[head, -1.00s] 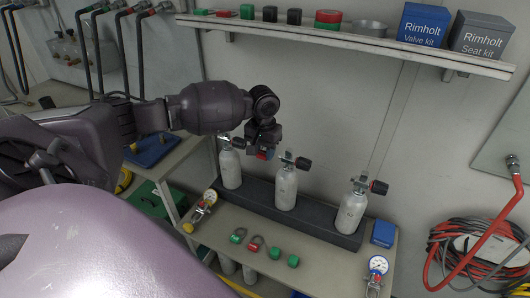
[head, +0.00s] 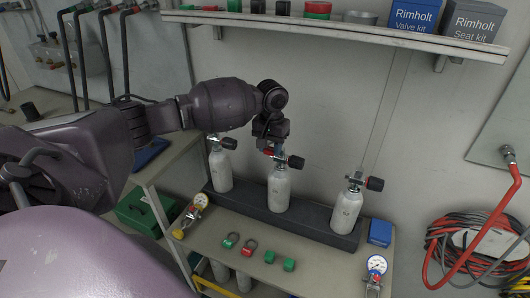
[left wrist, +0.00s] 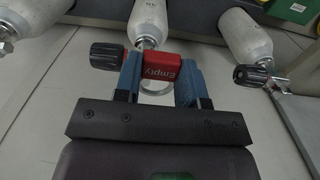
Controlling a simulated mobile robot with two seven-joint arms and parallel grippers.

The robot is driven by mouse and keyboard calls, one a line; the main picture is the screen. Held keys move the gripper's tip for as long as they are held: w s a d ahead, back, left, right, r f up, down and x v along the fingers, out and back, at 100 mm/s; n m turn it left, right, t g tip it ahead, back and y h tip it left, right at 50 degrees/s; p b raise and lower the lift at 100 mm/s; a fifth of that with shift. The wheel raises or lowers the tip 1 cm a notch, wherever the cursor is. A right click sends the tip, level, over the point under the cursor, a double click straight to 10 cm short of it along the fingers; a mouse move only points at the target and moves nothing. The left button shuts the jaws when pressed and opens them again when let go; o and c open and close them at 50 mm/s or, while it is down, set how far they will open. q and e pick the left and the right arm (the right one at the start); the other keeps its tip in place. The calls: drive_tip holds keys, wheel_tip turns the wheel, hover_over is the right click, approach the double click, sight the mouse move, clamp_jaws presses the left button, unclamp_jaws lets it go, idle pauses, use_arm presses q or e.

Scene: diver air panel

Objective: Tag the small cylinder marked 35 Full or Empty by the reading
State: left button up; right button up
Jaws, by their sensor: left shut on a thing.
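Three small white cylinders stand in a dark rack: the left one (head: 221,170), the middle one (head: 279,191) and the right one (head: 346,213). Each has a valve with a black knob. My left gripper (head: 270,150) is at the middle cylinder's valve. In the left wrist view its blue fingers (left wrist: 160,78) are shut on a red tag (left wrist: 160,68) reading "Empty", with a ring beside it. The tag is right by the middle cylinder's neck (left wrist: 150,40); I cannot tell if they touch. My right gripper is not in view.
On the bench lie green tags (head: 289,264) and a red tag (head: 250,246). Pressure gauges lie at left (head: 199,202) and right (head: 376,266), their readings too small to tell. A blue box (head: 380,232) sits right of the rack (head: 315,227). A shelf (head: 330,29) overhangs behind.

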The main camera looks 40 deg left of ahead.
use_arm(q)
drive_tip(key=shift+w+d+f+b, duration=0.1)
drive_tip(key=shift+w+d+b, duration=0.1)
drive_tip(key=shift+w+b, duration=0.25)
drive_tip(key=shift+w+d+f+b, duration=0.1)
drive_tip(key=shift+w+d+b, duration=0.1)
drive_tip(key=shift+w+b, duration=0.25)
drive_tip(key=shift+r, duration=0.2)
drive_tip(key=shift+d+p, duration=0.1)
drive_tip(key=shift+p, duration=0.35)
drive_tip(key=shift+w, duration=0.1)
drive_tip(key=shift+f, duration=0.15)
drive_tip(key=shift+f, duration=0.3)
